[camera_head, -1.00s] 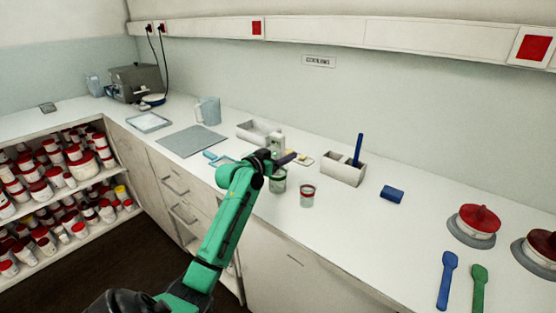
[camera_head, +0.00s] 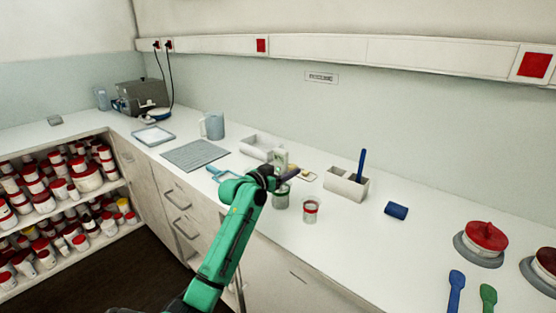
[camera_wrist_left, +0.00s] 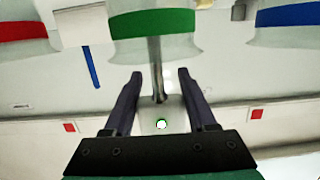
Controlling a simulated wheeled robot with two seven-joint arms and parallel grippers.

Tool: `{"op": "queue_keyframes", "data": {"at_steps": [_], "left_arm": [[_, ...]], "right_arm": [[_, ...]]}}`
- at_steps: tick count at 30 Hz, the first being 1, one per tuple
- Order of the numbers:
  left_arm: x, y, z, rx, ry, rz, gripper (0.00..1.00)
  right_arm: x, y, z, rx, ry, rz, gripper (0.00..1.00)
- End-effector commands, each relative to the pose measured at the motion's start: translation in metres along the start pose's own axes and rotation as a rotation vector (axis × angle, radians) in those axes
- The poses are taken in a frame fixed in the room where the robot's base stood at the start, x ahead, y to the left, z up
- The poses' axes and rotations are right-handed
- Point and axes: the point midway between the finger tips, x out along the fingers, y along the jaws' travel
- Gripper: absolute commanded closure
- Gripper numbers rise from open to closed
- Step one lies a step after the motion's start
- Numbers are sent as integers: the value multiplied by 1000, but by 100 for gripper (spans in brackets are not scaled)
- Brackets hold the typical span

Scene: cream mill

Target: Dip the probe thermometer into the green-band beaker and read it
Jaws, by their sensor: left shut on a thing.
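My left gripper (camera_head: 288,177) is shut on the probe thermometer (camera_head: 281,160), whose pale body stands upright above the green-band beaker (camera_head: 281,199). In the left wrist view the thermometer body (camera_wrist_left: 162,118) sits between the dark fingers (camera_wrist_left: 160,98). Its thin metal shaft (camera_wrist_left: 156,72) runs to the green-band beaker (camera_wrist_left: 152,24) and is lost from sight at the green band. I cannot tell how deep the tip is. The display is too small to read. My right gripper is not in view.
A red-band beaker (camera_head: 311,211) stands just right of the green-band one. A blue-band beaker (camera_wrist_left: 288,14) shows in the left wrist view. A grey holder (camera_head: 346,186) with a blue tool stands behind.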

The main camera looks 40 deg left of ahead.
Motion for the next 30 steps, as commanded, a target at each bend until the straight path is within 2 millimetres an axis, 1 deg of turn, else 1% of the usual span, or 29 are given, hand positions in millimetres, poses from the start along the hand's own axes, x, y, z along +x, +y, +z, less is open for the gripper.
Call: {"op": "queue_keyframes", "data": {"at_steps": [8,30], "left_arm": [[0,0,-3,1,1,0,100],[-11,-1,-68,2,1,0,100]], "right_arm": [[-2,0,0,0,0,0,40],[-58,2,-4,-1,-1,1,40]]}}
